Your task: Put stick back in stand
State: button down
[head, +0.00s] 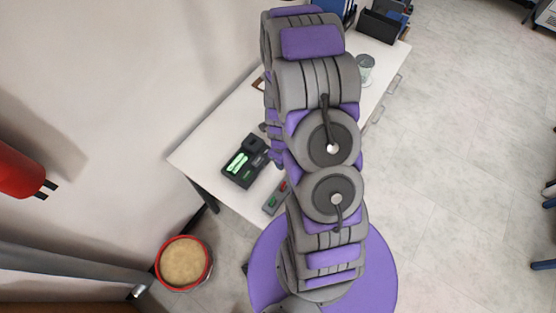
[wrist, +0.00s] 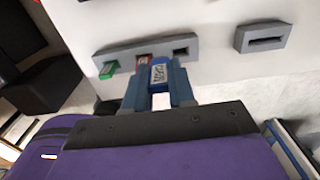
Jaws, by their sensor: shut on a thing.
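In the wrist view my gripper (wrist: 159,75) is shut on a blue stick (wrist: 160,72) with a white label, held between its two blue fingers. The grey stand (wrist: 163,48) lies just beyond the fingertips. It holds a green stick (wrist: 108,70) at its left and a red stick (wrist: 143,60) near its middle. A dark slot (wrist: 182,51) at its right end is empty. The held stick overlaps the stand's near edge between the red stick and this slot; I cannot tell whether they touch. In the head view the stand (head: 273,203) is partly behind my arm, which hides my gripper.
A second grey block (wrist: 264,37) with one slot is to the stand's right. A black device with green displays (head: 241,163) sits on the white table (head: 205,150). A glass-like cup (head: 365,68) and dark organizer (head: 381,24) stand farther back. A red-rimmed bin (head: 184,263) is on the floor.

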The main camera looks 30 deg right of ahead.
jog(key=shift+s+d+p, duration=0.1)
jog(key=shift+s+d, duration=0.15)
jog(key=shift+d, duration=0.5)
jog(key=shift+s+d+p, duration=0.1)
jog(key=shift+s+d, duration=0.2)
jog(key=shift+d, duration=0.4)
jog(key=shift+s+d+p, duration=0.1)
jog(key=shift+s+d, duration=0.15)
jog(key=shift+d, duration=0.5)
jog(key=shift+a+r+p, duration=0.1)
jog(key=shift+p, duration=0.3)
jog(key=shift+f+b, duration=0.75)
jog(key=shift+f, duration=2.25)
jog(key=shift+p, duration=1.05)
jog(key=shift+f+b, duration=0.4)
jog(key=shift+f, duration=1.35)
